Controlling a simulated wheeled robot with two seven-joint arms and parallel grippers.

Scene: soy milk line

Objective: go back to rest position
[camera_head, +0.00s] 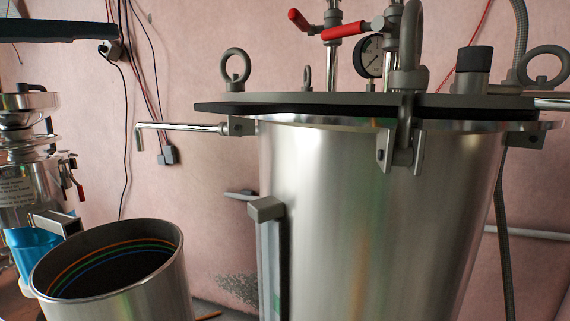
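Neither of my grippers shows in the head view, and no part of my arms can be made out. A large steel tank (360,220) fills the middle and right. Its dark flat lid (300,103) sits on or just above the rim; I cannot tell whether it is sealed. A clamp (404,140) hangs at the lid's front edge. An open steel pot (130,295) stands at the lower left, with orange, green and blue rings inside its dark interior.
A steel machine (30,185) stands at the far left with a blue container (32,250) in front. A dark shelf-like slab (55,29) juts in at the upper left. A metal rod (180,127) sticks out left from the tank. Red-handled valves (345,29) and a pressure gauge (370,57) rise above the lid.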

